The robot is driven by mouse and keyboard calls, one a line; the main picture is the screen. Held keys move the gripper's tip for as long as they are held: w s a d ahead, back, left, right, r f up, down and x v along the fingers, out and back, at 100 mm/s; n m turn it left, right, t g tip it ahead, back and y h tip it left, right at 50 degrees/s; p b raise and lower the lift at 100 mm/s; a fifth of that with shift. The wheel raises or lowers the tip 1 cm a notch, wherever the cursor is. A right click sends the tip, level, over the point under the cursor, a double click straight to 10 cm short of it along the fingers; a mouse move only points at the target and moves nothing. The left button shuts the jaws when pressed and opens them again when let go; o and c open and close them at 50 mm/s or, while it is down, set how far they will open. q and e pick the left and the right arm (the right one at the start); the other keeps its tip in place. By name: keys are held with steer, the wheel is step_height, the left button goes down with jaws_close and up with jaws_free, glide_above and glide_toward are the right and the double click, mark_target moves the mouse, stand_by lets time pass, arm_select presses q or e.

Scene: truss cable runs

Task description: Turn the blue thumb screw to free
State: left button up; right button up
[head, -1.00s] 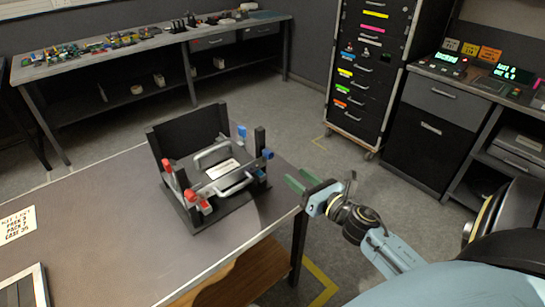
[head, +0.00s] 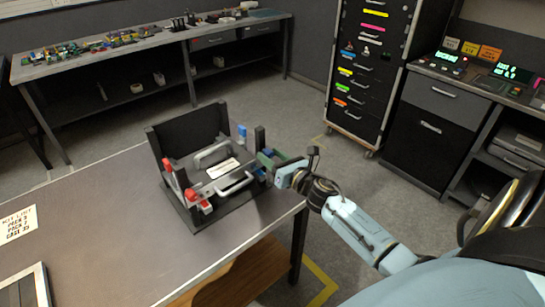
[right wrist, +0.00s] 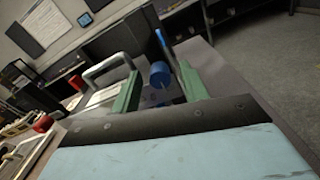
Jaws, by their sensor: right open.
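A dark fixture (head: 212,212) with a pale panel stands on the table. In the right wrist view a blue thumb screw (right wrist: 159,75) shows as a round blue knob. It lies between the two green fingers of my right gripper (right wrist: 160,88), which are apart with space on both sides of it. In the head view my right gripper (head: 268,158) is at the fixture's right side, and its fingers largely hide that knob. I cannot tell the screw's turned position. My left gripper is not in view.
The fixture has metal handles (head: 236,185), red knobs (head: 191,195) on its left side and another blue part (head: 242,131) at the back. An upright dark post (head: 259,138) stands close to my right gripper.

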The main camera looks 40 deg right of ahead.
jaws_close()
steer(key=m, duration=0.4)
steer(key=shift+p, duration=0.3)
steer(key=m+p, duration=0.1)
steer(key=m, duration=0.4)
steer(key=m+p, duration=0.1)
steer(key=m, duration=0.4)
steer(key=shift+p, duration=0.3)
steer(key=shift+m+p, duration=0.5)
steer(key=shift+m, duration=1.5)
